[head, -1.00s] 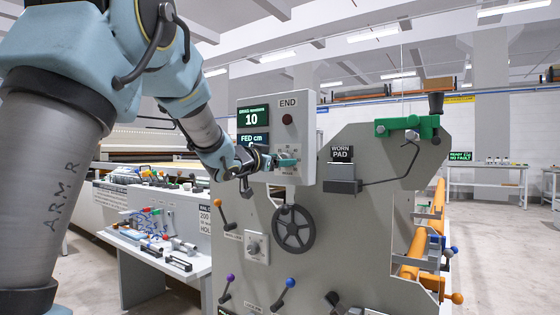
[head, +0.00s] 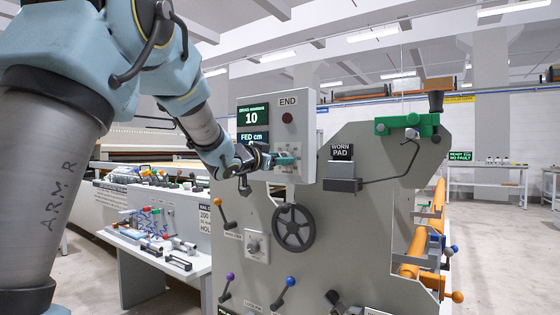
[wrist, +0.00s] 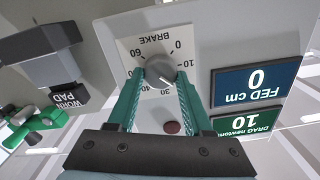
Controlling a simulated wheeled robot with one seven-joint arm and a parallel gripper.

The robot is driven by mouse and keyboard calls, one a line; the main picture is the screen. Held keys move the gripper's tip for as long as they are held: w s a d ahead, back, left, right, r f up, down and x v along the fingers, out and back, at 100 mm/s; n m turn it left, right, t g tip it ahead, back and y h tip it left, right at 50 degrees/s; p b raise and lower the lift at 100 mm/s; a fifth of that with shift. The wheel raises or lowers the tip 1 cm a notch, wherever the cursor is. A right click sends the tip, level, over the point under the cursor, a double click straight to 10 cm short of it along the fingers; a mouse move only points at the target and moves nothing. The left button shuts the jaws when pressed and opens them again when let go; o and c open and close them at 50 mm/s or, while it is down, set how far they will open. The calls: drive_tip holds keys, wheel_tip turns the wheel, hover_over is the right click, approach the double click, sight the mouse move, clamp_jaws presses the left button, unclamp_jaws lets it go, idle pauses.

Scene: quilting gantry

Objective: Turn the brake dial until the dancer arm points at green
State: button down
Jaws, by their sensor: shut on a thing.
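The brake dial (wrist: 160,70) is a round grey knob with a white mark on a pale plate lettered BRAKE. In the wrist view the plate is upside down, and the mark points toward the lower right, on the low-number side. My gripper (wrist: 160,82) has its two green fingers on either side of the dial, shut on it. In the head view my gripper (head: 288,160) is at the lower part of the panel below END, and its fingers hide the dial. I cannot tell which part is the dancer arm.
The drag display (head: 251,117) reads 10; the FED display (wrist: 255,83) reads 0. A black handwheel (head: 293,228) is below the panel. The WORN PAD box (head: 343,177) stands out to the right, with a bent rod reaching a green block (head: 400,126). Several coloured levers are lower down.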

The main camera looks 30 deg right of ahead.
drive_tip(key=shift+f+m+b, duration=0.15)
drive_tip(key=shift+m+b, duration=1.8)
drive_tip(key=shift+m, duration=1.05)
drive_tip(key=shift+c, duration=1.5)
unclamp_jaws()
drive_tip(key=v, duration=1)
drive_tip(key=shift+s+a, duration=0.25)
drive_tip(key=shift+a, duration=0.1)
